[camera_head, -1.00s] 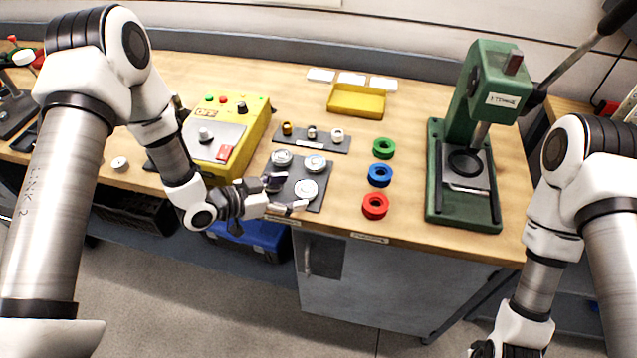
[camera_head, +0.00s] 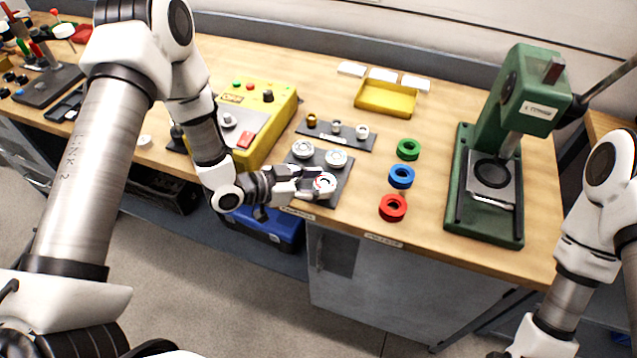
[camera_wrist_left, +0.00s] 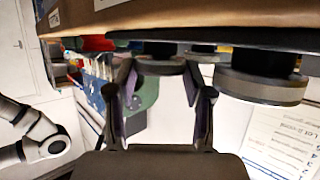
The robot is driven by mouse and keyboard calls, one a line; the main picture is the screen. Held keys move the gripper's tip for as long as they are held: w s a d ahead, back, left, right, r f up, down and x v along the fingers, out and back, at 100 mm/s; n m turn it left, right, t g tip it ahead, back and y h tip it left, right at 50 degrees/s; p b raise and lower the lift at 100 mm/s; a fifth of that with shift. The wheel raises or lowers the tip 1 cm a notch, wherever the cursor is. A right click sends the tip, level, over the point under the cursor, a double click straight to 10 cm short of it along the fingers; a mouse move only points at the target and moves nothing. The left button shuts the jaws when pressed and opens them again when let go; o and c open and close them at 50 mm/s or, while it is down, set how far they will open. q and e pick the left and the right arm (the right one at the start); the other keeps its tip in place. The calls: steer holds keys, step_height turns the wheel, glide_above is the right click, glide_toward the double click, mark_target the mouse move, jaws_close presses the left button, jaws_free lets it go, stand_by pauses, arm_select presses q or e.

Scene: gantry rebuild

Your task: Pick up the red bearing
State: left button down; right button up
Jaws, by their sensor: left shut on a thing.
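A silver bearing with a faint reddish ring (camera_head: 325,183) is at the front of a dark plate (camera_head: 337,200). My left gripper (camera_head: 313,185) is shut on it from the left, at plate height; I cannot tell whether it is lifted. In the left wrist view, the fingers (camera_wrist_left: 160,85) close around a dark, partly hidden round part (camera_wrist_left: 160,66). Two similar silver bearings (camera_head: 303,149) (camera_head: 336,159) sit behind it on the plate. A plain red ring (camera_head: 393,207) lies on the bench to the right. My right gripper is cut off at the bottom edge.
Blue (camera_head: 401,176) and green (camera_head: 408,149) rings lie behind the red ring. A green press (camera_head: 485,195) stands at right, a yellow control box (camera_head: 262,135) at left. A rack of small parts (camera_head: 345,141) and a yellow tray (camera_head: 386,99) are behind.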

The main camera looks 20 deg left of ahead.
mark_target(317, 185)
arm_select(q)
steer(key=shift+r, duration=0.35)
step_height(317, 185, up, 2)
steer(key=shift+r+b, duration=0.2)
steer(key=shift+b, duration=0.35)
steer(key=s+a, duration=0.3)
steer(key=a, duration=0.1)
steer(key=shift+s+r+b, duration=0.2)
steer(key=shift+r+b, duration=0.05)
steer(key=shift+b, duration=0.15)
steer(key=s+a+r+p, duration=0.1)
steer(key=s+a+p, duration=0.3)
steer(key=s+a, duration=0.3)
steer(key=shift+a, duration=0.6)
